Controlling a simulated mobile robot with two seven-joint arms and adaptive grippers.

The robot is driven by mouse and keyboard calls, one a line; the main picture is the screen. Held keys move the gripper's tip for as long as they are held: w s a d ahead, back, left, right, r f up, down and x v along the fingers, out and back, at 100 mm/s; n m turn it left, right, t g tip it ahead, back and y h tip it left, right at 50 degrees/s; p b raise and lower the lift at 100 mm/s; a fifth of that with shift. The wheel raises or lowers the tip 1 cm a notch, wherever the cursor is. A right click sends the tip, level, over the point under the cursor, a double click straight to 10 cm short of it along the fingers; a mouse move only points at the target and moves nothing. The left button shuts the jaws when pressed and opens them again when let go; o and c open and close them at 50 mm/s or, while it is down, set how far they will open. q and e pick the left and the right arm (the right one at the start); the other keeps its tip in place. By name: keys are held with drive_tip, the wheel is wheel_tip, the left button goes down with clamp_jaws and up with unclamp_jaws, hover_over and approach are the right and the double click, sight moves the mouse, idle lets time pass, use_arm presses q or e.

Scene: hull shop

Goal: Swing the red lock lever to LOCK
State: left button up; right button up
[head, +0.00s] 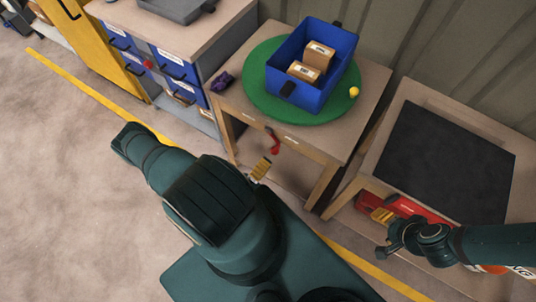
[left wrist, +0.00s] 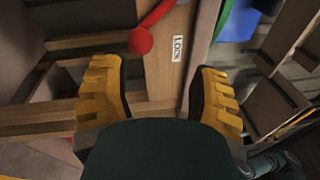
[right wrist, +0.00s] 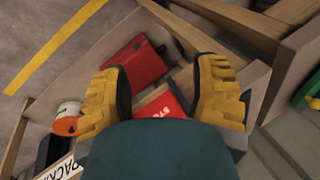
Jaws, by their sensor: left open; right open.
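The red lock lever (head: 273,140) is on the front apron of the table that carries the green turntable (head: 258,96). In the left wrist view its round red knob (left wrist: 141,41) lies a little beyond and between my fingers, left of a white LOCK label (left wrist: 178,48). The knob does not touch the label. My left gripper (head: 260,168) is open and empty, just below the lever in the head view; it also shows in the left wrist view (left wrist: 160,90). My right gripper (head: 383,216) is open and empty, away from the lever.
A blue bin (head: 312,91) with two cardboard boxes stands on the turntable, a yellow ball (head: 354,91) at its rim. Below my right gripper are a red case (right wrist: 137,62) and another red item (right wrist: 163,104). A blue-drawer cabinet (head: 177,67) stands left.

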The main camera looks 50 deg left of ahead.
use_arm(q)
drive_tip(key=s+d+f, duration=0.1)
drive_tip(key=s+f, duration=0.2)
drive_tip(key=s, duration=0.4)
drive_tip(key=shift+s, duration=0.2)
idle(0.5)
drive_tip(key=shift+d, duration=0.1)
idle(0.5)
